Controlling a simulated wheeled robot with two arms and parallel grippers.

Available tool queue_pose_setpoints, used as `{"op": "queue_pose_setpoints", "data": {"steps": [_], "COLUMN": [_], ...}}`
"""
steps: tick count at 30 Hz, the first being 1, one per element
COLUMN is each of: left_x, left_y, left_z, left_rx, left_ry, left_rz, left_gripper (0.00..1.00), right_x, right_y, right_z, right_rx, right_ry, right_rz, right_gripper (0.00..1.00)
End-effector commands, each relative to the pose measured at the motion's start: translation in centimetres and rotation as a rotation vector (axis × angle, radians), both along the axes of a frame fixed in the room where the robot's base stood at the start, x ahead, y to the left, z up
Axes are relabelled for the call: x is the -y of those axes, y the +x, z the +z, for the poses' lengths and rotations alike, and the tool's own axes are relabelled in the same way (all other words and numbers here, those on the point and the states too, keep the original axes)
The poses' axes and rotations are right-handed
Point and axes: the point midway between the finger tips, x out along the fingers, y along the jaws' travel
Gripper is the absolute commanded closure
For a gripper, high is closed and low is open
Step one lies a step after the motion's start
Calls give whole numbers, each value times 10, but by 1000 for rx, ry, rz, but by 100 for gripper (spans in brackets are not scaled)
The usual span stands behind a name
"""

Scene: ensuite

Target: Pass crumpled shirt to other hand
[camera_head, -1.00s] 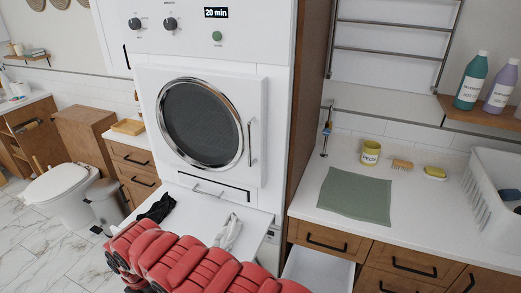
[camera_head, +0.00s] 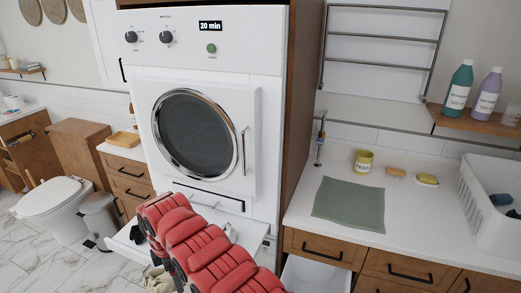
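A pale beige crumpled cloth (camera_head: 160,281), possibly the shirt, shows in a small patch at the bottom of the head view, left of my red arm. Most of it is cut off or hidden, and I cannot tell whether a gripper holds it. No gripper fingers can be made out clearly; my red arm links cover the middle of the shelf.
The dryer (camera_head: 197,135) stands behind the shelf with its round door shut. To the right, a counter holds a green cloth (camera_head: 349,203), a yellow cup (camera_head: 363,161) and a white basket (camera_head: 490,215). A drawer (camera_head: 315,274) below is open. A toilet (camera_head: 48,196) and bin (camera_head: 98,215) stand left.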

Motion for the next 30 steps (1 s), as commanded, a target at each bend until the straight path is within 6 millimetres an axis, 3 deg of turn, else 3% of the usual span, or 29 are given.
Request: {"op": "queue_pose_setpoints", "data": {"steps": [14,16,30], "left_x": [0,0,0], "left_y": [0,0,0], "left_z": [-3,-5,-6], "left_rx": [0,0,0], "left_ry": [0,0,0], "left_rz": [0,0,0], "left_gripper": [50,50,50], "right_x": [24,38,55], "right_y": [24,33,46], "right_z": [14,17,25], "right_rx": [-3,-3,-2], "right_ry": [3,1,1], "right_rz": [-212,-286,-429], "right_gripper": [80,80,80]}}
